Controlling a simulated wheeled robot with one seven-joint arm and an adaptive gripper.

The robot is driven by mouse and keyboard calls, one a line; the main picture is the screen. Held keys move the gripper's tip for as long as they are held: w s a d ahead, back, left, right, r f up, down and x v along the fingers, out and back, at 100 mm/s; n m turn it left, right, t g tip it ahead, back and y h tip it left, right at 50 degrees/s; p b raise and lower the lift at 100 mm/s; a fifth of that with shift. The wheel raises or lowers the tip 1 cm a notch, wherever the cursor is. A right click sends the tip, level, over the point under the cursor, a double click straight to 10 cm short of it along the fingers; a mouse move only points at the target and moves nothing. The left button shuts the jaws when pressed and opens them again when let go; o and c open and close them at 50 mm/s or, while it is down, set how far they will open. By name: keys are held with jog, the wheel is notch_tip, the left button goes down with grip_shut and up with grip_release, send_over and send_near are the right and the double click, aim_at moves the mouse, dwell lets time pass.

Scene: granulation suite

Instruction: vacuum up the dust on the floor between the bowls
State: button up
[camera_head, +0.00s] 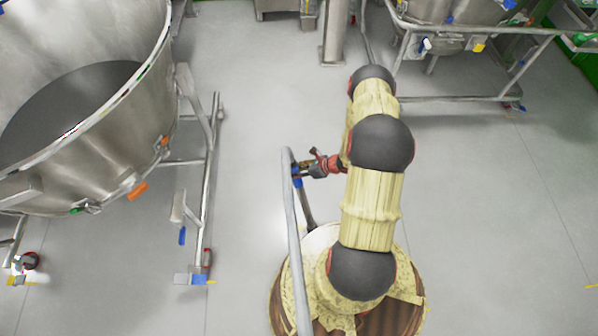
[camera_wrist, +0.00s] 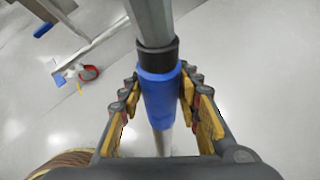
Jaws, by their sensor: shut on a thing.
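My gripper (camera_head: 312,167) is shut on the blue grip of a metal vacuum wand (camera_head: 292,230). In the wrist view my gripper's fingers (camera_wrist: 165,105) stand on both sides of the blue sleeve (camera_wrist: 159,92), below a black collar. The wand's floor end cannot be made out. A large steel bowl (camera_head: 130,130) with a dark inside stands on a wheeled frame at the left. Another steel bowl (camera_head: 440,12) is partly in view at the top right. Between them is grey floor (camera_head: 250,110); I cannot make out dust on it.
The left bowl's tubular frame (camera_head: 208,180) has casters and a blue pedal beside the open floor. A frame rail (camera_head: 455,99) runs below the right bowl. A steel post (camera_head: 334,35) stands at the top. Floor at the right is clear.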

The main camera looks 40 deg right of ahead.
jog(key=w+a, duration=0.4)
jog(key=a, duration=0.2)
jog(key=shift+b, duration=0.35)
jog(key=shift+w, duration=0.15)
dwell(0.4)
jog(key=shift+w+d+b, duration=0.15)
jog(key=shift+w+d, duration=0.3)
jog(key=shift+w, duration=0.25)
jog(key=shift+w+d+b, duration=0.15)
jog(key=shift+w+d, duration=0.3)
jog(key=shift+w, duration=0.2)
jog(key=s+d, duration=0.5)
jog(key=d, duration=0.3)
jog(key=shift+s+d, duration=0.2)
jog(key=shift+s, duration=0.1)
jog(key=shift+r, duration=0.2)
dwell(0.6)
